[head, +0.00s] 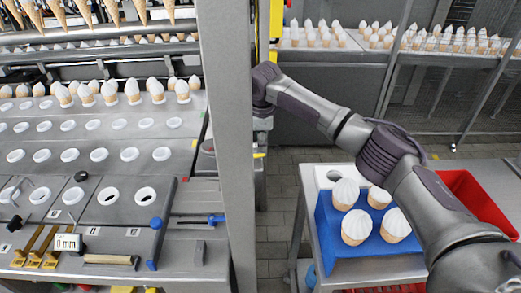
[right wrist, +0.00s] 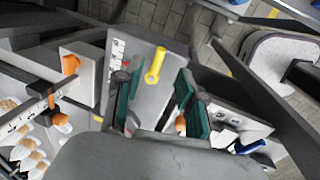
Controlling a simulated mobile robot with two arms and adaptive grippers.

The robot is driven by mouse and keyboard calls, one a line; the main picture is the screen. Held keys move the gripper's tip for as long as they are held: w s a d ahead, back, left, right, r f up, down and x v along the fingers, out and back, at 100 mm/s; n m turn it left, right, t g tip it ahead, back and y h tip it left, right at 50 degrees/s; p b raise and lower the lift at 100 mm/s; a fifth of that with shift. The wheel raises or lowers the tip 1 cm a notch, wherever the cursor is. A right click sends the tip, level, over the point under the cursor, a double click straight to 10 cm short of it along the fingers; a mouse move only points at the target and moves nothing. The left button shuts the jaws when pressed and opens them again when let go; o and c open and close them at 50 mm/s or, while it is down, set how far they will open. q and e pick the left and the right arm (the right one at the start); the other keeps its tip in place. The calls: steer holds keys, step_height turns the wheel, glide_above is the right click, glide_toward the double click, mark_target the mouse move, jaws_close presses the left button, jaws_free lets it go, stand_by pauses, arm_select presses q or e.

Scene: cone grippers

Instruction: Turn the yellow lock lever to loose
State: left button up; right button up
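The yellow lock lever (right wrist: 154,67) shows in the right wrist view, a short bar with a round end on a grey plate. My right gripper (right wrist: 156,88) is open, its two green-padded fingers apart on either side of the lever in the picture. I cannot tell whether either finger touches it. Nothing is held between the fingers. In the head view my right arm reaches behind the grey post, and the lever cannot be made out there. Small marks stand on the plate left of the lever, too small to read. My left gripper is not in view.
The grey post (head: 225,140) stands close beside my right arm. A blue stand (head: 368,242) with several cones and a red bin (head: 475,200) lie under the arm. In the right wrist view, an orange knob (right wrist: 70,65) is at left and a blue handle (right wrist: 250,147) at lower right.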

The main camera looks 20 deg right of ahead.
mark_target(256, 156)
steer(key=f, duration=0.2)
steer(key=w+f, duration=0.1)
steer(key=f, duration=0.2)
steer(key=shift+w+f, duration=0.1)
steer(key=shift+f, duration=0.15)
jaws_close()
